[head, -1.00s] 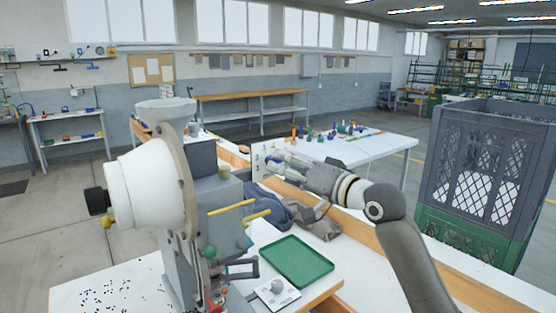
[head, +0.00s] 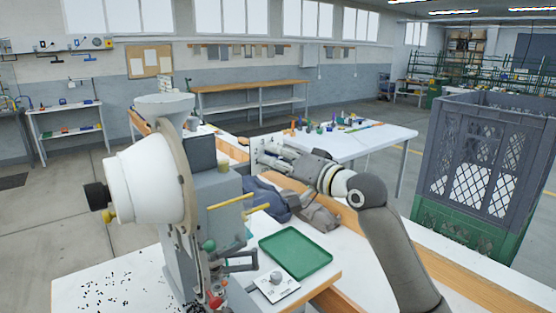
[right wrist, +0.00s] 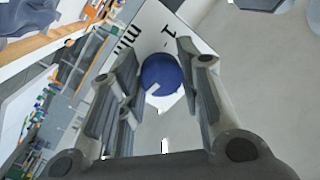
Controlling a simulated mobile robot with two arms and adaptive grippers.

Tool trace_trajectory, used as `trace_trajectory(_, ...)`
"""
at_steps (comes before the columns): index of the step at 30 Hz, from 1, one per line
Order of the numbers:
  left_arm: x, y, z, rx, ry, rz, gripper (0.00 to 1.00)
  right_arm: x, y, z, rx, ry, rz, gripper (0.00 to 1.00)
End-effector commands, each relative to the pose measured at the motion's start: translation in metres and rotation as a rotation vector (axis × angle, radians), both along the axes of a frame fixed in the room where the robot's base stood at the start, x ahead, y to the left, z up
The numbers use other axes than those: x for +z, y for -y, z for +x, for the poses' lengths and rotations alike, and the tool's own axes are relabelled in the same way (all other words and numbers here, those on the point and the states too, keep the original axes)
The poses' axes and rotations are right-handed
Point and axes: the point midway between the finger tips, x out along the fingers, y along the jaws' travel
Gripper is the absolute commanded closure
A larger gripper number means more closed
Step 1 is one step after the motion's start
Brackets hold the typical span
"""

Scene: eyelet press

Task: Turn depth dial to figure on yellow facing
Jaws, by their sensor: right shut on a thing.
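The dial is a round blue knob (right wrist: 162,75) with a white pointer mark, on a white plate (right wrist: 150,28) printed with black characters, among them "1" and "mm". My right gripper (right wrist: 155,82) has its fingers on both sides of the knob in the right wrist view and is shut on it. In the head view the right gripper (head: 268,156) is at the upright white plate (head: 257,146) beside the press, its fingers hiding the knob. The eyelet press (head: 150,180) stands at left. I cannot make out a yellow facing figure. My left gripper is not in view.
A green tray (head: 296,257) lies on the white bench, next to a small white plate with a grey knob (head: 277,277). Yellow bars (head: 230,202) stick out from the press. A large crate (head: 480,160) stands at right.

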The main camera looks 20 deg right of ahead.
Motion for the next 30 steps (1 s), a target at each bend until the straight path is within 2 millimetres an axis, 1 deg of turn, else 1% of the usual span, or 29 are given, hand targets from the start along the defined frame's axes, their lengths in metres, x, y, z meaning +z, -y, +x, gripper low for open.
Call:
trace_trajectory(4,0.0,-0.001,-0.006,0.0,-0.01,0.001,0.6,0.0,0.0,0.0,-0.001,0.002,-0.012,0.91)
trace_trajectory(11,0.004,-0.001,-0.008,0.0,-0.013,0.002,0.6,0.001,0.001,0.0,-0.002,0.032,-0.092,0.91)
trace_trajectory(17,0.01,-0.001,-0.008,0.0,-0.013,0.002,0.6,0.001,0.002,0.001,-0.003,0.081,-0.233,0.91)
trace_trajectory(30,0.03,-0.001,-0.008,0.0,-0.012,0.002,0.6,0.003,0.002,0.001,-0.002,0.224,-0.625,0.91)
